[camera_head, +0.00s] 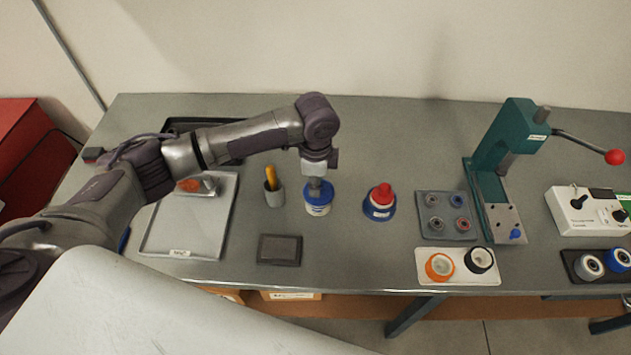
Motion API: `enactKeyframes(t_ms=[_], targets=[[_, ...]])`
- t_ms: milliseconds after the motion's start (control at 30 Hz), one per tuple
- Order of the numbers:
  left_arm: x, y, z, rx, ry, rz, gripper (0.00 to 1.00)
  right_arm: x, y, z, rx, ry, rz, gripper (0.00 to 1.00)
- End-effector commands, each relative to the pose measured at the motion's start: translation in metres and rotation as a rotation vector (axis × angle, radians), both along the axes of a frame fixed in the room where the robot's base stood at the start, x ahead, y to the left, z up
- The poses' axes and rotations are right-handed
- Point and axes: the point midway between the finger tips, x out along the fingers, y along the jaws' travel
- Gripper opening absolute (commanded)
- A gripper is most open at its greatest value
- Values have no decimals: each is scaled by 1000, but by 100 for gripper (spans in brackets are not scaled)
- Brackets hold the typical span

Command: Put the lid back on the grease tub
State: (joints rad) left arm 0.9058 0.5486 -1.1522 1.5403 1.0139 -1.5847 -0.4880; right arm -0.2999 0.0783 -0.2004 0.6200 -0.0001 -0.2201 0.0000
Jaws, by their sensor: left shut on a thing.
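The grease tub (318,209), a small white pot with a blue label, stands upright on the grey bench near the middle. A blue lid (309,187) shows at its top, around my gripper's tips. My left gripper (316,186) points straight down over the tub and is shut on the lid. The gripper hides the lid's middle, and I cannot tell whether the lid sits fully flat on the rim. My right gripper is not in view.
A grey cup (273,196) with a yellow-handled tool stands close left of the tub. A blue container with a red top (380,199) stands to the right. A dark pad (280,250) lies in front. A teal press (502,165) stands further right.

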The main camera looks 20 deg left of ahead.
Motion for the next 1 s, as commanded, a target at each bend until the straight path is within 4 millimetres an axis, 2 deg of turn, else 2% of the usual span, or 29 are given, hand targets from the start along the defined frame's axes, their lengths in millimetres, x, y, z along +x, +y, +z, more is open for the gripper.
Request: enactKeyframes(t_ms=[233, 267, 400, 433, 633, 800, 1000], targets=[[0, 0, 0, 0, 0, 0, 0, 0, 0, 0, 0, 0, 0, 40], [0, 0, 0, 0, 0, 0, 23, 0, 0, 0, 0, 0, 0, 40], [0, 0, 0, 0, 0, 0, 46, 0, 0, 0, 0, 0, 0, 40], [0, 0, 0, 0, 0, 0, 49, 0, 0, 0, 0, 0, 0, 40], [0, 0, 0, 0, 0, 0, 49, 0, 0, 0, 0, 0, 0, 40], [0, 0, 0, 0, 0, 0, 74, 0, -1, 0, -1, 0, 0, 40], [0, 0, 0, 0, 0, 0, 74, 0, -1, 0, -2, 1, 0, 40]])
